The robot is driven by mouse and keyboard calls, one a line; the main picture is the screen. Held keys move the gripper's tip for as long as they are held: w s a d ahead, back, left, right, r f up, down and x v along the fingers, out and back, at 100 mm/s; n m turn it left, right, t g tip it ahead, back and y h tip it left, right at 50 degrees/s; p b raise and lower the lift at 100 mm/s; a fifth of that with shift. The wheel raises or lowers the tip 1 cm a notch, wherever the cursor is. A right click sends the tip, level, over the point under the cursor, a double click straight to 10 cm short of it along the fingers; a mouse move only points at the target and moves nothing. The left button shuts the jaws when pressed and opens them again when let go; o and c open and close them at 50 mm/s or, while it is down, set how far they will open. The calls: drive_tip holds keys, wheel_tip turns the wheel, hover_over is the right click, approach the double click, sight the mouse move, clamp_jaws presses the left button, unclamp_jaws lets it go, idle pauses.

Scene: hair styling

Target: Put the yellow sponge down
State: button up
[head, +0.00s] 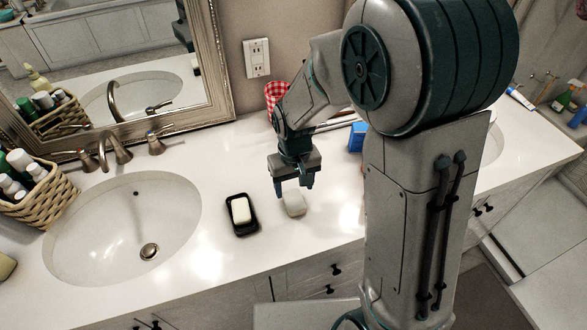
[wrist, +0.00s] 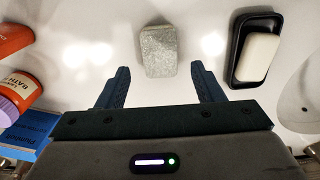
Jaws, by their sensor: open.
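A pale, greyish, rough block (head: 294,205), which looks like the sponge though hardly yellow here, rests on the white counter. My gripper (head: 293,190) is just above and behind it in the head view, with its fingers pointing down. In the wrist view the block (wrist: 159,50) lies beyond the fingertips, in line with the gap between them. The fingers are apart and nothing is held between them.
A black soap dish (head: 243,229) with a white bar is close to the block's left. A sink (head: 90,235) and a wicker basket (head: 40,202) are farther left. A blue box (head: 357,137) and a red checkered cup (head: 275,92) stand behind. Counter in front is clear.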

sight(294, 199)
wheel_tip(294, 199, up, 7)
drive_tip(key=s+d+r+m+t, duration=0.3)
drive_tip(key=s+d+r, duration=0.4)
drive_tip(key=s+d, duration=0.4)
drive_tip(key=shift+s+d+r, duration=0.35)
drive_tip(key=shift+s+d, duration=0.05)
drive_tip(key=shift+s, duration=0.6)
